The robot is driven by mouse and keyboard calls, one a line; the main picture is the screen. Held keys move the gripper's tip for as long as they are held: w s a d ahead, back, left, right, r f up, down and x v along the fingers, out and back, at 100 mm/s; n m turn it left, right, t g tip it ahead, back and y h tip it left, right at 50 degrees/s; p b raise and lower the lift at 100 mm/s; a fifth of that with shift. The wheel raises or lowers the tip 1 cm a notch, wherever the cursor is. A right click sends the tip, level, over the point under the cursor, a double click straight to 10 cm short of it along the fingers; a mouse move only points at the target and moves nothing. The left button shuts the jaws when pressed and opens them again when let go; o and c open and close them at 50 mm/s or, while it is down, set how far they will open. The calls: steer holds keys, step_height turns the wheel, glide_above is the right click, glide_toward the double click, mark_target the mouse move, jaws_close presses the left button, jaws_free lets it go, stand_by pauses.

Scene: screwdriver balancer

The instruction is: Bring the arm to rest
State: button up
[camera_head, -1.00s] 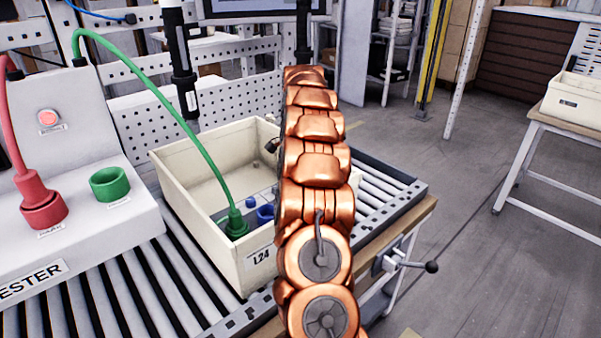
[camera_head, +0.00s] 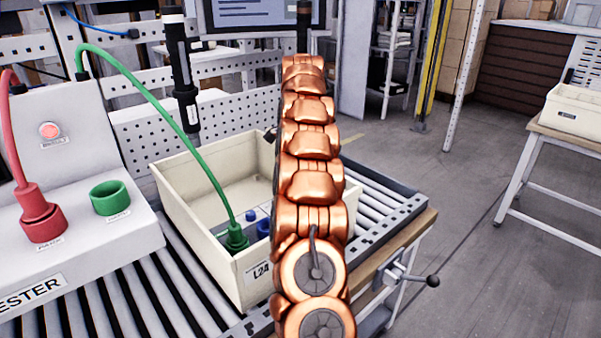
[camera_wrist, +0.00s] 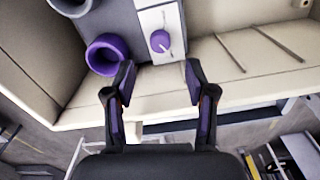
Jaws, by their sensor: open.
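My arm (camera_head: 313,180) is copper-coloured and stands in the middle of the head view, in front of the right part of a cream crate (camera_head: 190,205). The arm hides most or all of my gripper there. In the wrist view my gripper (camera_wrist: 158,82) is open, with nothing between its two dark fingers. The fingers are over the near rim of a cream crate (camera_wrist: 85,116). A grey unit with a purple socket (camera_wrist: 108,55) and a purple knob (camera_wrist: 160,41) lies beyond the fingertips.
A green plug (camera_head: 236,237) with a green cable is in the crate. The crate stands on a roller conveyor (camera_head: 110,295). A tester (camera_head: 75,200) with red and green sockets is at left. A black tool (camera_head: 182,75) hangs above. Open floor (camera_head: 450,240) is at right.

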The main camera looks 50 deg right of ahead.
steer(key=shift+r, duration=0.25)
steer(key=shift+a, duration=0.1)
stand_by(0.5)
steer(key=s+a+r+n+p, duration=0.2)
steer(key=a+r+n, duration=0.15)
steer(key=a, duration=0.65)
steer(key=s+a+r+n+p, duration=0.15)
steer(key=a+n, duration=0.25)
steer(key=a, duration=0.6)
steer(key=s+a+r+n+p, duration=0.1)
steer(key=s+a+r+n, duration=0.25)
steer(key=a, duration=0.55)
steer(key=s+a+f+n+p, duration=0.1)
steer(key=s+a+n, duration=0.2)
steer(key=s, duration=0.5)
steer(key=s+a+f+n+g+p, duration=0.1)
steer(key=s+a+f+n, duration=0.1)
steer(key=s+a+n, duration=0.2)
steer(key=s+a+f+n+p, duration=0.2)
steer(key=s+a, duration=0.5)
steer(key=s, duration=0.6)
steer(key=shift+a+n+g, duration=0.15)
steer(key=shift+n+g, duration=0.25)
steer(key=shift+n, duration=0.3)
